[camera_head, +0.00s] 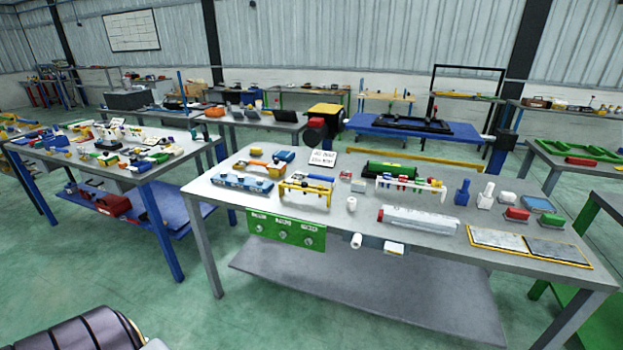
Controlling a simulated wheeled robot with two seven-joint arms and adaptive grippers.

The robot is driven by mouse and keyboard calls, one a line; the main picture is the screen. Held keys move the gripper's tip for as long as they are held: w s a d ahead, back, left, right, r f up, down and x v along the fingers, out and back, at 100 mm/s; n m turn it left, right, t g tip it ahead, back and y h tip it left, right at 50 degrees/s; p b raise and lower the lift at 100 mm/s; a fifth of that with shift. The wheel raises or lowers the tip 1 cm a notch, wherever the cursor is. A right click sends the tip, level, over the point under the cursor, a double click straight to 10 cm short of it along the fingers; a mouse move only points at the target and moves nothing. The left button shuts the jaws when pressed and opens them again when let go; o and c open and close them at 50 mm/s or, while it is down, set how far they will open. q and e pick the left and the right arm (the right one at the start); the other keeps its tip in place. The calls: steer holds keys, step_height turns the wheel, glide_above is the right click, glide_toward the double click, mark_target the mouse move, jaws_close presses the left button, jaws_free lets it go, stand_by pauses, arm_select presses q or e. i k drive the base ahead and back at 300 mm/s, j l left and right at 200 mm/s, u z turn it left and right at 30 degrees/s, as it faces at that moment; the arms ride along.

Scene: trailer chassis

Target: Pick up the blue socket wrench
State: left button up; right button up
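I cannot pick out a blue socket wrench for certain at this size. Several blue things lie on the nearest grey table (330,215). An upright blue bottle-like piece (462,193) stands right of the middle. A rack with several coloured handles (405,182) stands at the table's middle; its small tools are too small to tell apart. Neither of my grippers is in view.
Another cluttered table (150,178) stands to the left. Green floor (190,310) lies open in front at left.

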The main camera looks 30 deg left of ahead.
mark_target(299, 175)
steer(key=i+j+z, duration=0.15)
steer(key=j, duration=0.55)
steer(key=i+j+z, duration=0.15)
steer(key=j, duration=0.55)
steer(key=i+j+z, duration=0.1)
steer(key=j, duration=0.65)
steer(key=i+j+z, duration=0.15)
steer(key=j, duration=0.6)
steer(key=k, duration=0.05)
